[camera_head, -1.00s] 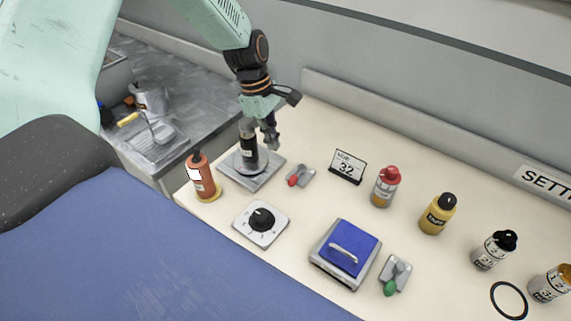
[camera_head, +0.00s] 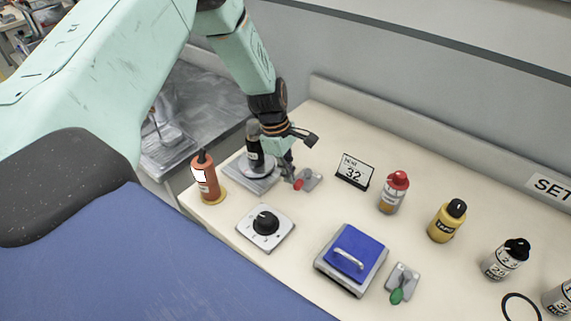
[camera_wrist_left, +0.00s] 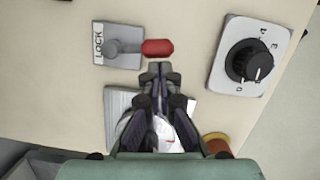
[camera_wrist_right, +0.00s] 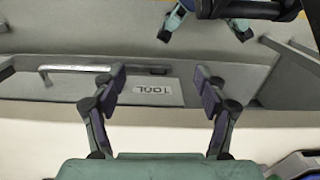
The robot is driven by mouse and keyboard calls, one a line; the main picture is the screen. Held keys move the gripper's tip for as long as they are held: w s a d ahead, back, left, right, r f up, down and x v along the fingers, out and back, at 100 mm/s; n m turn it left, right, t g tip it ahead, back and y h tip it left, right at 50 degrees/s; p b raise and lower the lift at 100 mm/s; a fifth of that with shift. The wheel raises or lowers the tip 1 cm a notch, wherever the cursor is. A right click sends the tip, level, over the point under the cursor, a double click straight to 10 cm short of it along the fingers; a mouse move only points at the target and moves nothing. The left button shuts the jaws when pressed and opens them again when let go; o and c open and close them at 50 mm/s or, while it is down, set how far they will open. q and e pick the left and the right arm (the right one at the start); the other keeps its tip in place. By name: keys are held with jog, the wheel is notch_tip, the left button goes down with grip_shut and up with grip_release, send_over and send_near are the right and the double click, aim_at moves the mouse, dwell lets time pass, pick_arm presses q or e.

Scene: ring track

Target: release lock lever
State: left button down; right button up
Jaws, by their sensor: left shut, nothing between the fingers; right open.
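The lock lever is a grey lever with a red knob (camera_head: 299,185) on a small grey plate (camera_head: 313,179). In the left wrist view the red knob (camera_wrist_left: 158,47) points right from its pivot, beside a plate marked LOCK (camera_wrist_left: 98,43). My left gripper (camera_head: 291,180) is shut and empty, its tips right by the red knob. In the left wrist view the fingertips (camera_wrist_left: 160,70) lie just below the knob in the picture; I cannot tell whether they touch it. My right gripper (camera_wrist_right: 160,88) is open and empty, facing a grey panel labelled TOOL (camera_wrist_right: 158,91).
A dark bottle (camera_head: 254,148) stands on a grey base beside my left gripper. An orange bottle (camera_head: 205,178), a black dial (camera_head: 266,222), a blue-lidded box (camera_head: 352,250) and a green-knobbed lever (camera_head: 398,294) are nearby. A card reading 32 (camera_head: 354,172) and several bottles stand to the right.

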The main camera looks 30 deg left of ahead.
pick_arm(q)
jog(key=shift+a+f, duration=0.15)
jog(key=shift+f, duration=0.1)
jog(key=shift+d, duration=0.25)
jog(key=shift+s+n, duration=0.1)
jog(key=shift+n, duration=0.2)
